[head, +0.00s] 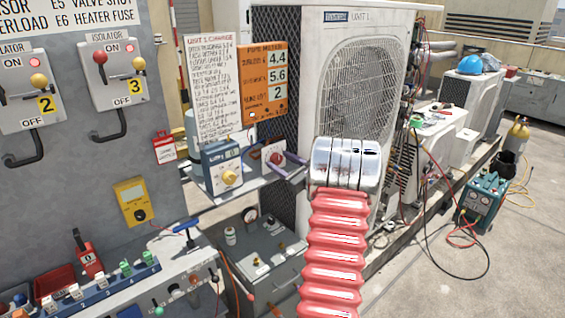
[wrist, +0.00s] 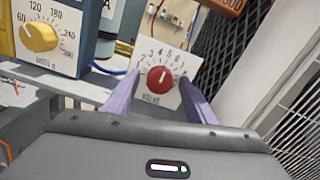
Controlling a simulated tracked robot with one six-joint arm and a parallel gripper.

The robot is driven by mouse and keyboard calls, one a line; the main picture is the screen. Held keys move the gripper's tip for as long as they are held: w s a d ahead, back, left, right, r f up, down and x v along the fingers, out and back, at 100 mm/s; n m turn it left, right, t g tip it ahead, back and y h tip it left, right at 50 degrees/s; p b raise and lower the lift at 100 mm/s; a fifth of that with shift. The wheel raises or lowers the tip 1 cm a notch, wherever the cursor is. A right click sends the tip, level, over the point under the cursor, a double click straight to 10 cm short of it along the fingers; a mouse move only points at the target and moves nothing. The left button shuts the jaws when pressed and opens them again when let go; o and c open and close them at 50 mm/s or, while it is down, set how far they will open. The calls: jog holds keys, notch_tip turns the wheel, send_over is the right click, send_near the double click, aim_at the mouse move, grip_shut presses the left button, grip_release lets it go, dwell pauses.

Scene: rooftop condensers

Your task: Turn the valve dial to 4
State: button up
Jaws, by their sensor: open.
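The valve dial (wrist: 160,79) is a round red knob on a white plate marked VALVE, with a numbered scale around its top. Its white pointer line points roughly upward, near the 5; the exact reading is hard to tell. In the head view the valve dial (head: 273,154) sits on a small shelf unit, partly hidden by my fingers. My gripper (wrist: 159,88) is open, with its purple fingers either side of the knob, and it appears apart from it. In the head view my gripper (head: 284,168) reaches the plate from the right.
A blue box with a yellow dial (wrist: 38,37) stands left of the valve plate; it also shows in the head view (head: 224,172). An orange readout panel (head: 264,82) hangs above. The condenser unit (head: 355,90) stands behind. A grey switch panel (head: 80,150) fills the left.

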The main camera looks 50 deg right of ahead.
jog(key=shift+c, duration=0.4)
jog(key=c, duration=1)
jog(key=shift+o, duration=0.2)
jog(key=shift+n, duration=0.3)
jog(key=shift+a+n, duration=0.1)
jog(key=shift+n, duration=1.6)
jog(key=o, duration=1)
jog(key=shift+o, duration=0.2)
